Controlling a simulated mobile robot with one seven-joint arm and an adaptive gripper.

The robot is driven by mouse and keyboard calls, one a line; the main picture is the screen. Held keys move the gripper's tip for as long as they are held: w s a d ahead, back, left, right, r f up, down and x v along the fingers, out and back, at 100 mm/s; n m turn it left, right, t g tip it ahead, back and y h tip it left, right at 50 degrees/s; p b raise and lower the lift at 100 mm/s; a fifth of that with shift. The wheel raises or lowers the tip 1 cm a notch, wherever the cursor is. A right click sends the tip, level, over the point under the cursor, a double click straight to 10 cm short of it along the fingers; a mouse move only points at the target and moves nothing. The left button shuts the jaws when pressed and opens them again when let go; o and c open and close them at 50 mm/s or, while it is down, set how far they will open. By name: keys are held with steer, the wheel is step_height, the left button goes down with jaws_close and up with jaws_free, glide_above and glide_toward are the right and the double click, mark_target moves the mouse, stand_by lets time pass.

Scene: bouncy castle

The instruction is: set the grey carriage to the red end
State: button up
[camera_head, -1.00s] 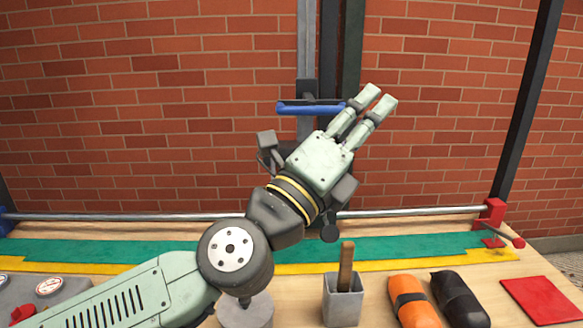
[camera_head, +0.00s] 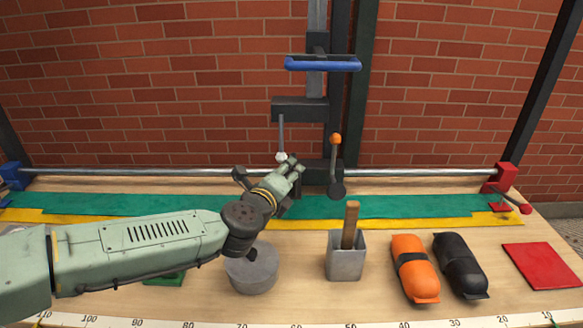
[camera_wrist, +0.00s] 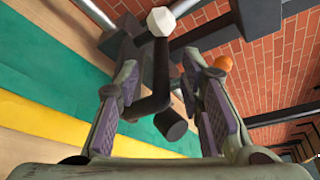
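The grey carriage (camera_head: 322,176) sits on the long metal rail, a little right of its middle, with a dark upright column above it and a lever with an orange knob (camera_head: 336,139). The red end block (camera_head: 499,178) is at the rail's right end. My gripper (camera_head: 291,166) is at the carriage's left side, close to a white knob (camera_head: 281,157) on a hanging rod. In the wrist view my fingers are apart, with a dark bar and the white knob (camera_wrist: 161,21) between and beyond them. Whether either finger touches the bar is unclear.
The blue end block (camera_head: 14,175) is at the rail's left end. A blue handle (camera_head: 322,64) is high on the column. In front stand a grey cylinder (camera_head: 252,271), a grey pot (camera_head: 346,262), orange (camera_head: 413,268) and black (camera_head: 460,262) bundles and a red pad (camera_head: 541,266).

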mark_target(291, 169)
steer(key=shift+x, duration=1.6)
steer(key=shift+s, duration=0.1)
jaws_close()
